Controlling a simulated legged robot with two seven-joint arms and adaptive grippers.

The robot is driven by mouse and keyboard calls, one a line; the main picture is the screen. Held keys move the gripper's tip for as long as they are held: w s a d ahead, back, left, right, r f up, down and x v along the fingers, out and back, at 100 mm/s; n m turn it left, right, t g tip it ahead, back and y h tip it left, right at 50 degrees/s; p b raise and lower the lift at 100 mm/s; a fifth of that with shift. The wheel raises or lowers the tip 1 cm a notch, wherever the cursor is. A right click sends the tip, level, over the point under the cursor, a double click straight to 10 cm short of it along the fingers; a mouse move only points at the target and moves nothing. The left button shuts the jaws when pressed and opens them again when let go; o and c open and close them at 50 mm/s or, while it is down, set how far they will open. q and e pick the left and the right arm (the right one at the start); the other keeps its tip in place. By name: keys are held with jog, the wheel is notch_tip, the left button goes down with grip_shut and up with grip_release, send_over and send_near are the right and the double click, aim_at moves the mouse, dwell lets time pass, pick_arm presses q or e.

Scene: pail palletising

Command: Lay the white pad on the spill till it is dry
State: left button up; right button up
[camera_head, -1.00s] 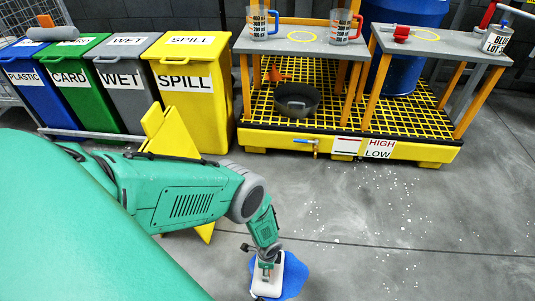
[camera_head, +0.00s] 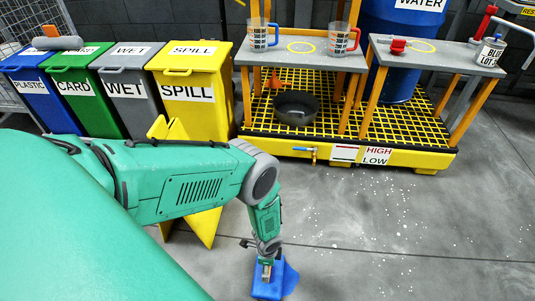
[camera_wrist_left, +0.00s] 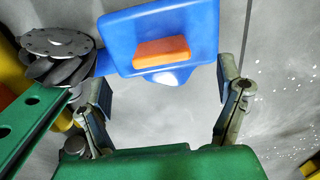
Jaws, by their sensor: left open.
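The pad (camera_head: 266,291) is blue on top in the head view, not white. It lies on the floor at the bottom centre. Some blue spill (camera_head: 291,279) shows beside its right edge; how much lies under it is hidden. My left gripper (camera_head: 267,268) is right at the pad in the head view. In the wrist view its fingers (camera_wrist_left: 163,105) are wide apart with nothing between the tips. My right gripper is not in view.
Labelled bins stand at the back left, among them a yellow SPILL bin (camera_head: 189,95). A yellow folded sign (camera_head: 205,225) stands behind my arm. A yellow-grated pallet (camera_head: 350,152) with benches, mugs and a black bowl (camera_head: 296,108) is behind. White specks dot the open floor at right.

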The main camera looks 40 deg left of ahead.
pick_arm(q)
notch_tip(320, 180, up, 4)
jog(key=shift+r+p, duration=0.1)
jog(key=shift+p, duration=0.6)
jog(key=s+r+n, duration=0.5)
jog(key=s+r, duration=0.2)
jog(key=r, duration=0.7)
jog(key=s+a+r+n, duration=0.1)
jog(key=s+r+n, duration=0.5)
jog(key=r, duration=0.8)
jog(key=shift+s+a+r+t, duration=0.3)
jog(key=shift+s+r+t, duration=0.1)
jog(key=shift+s, duration=0.75)
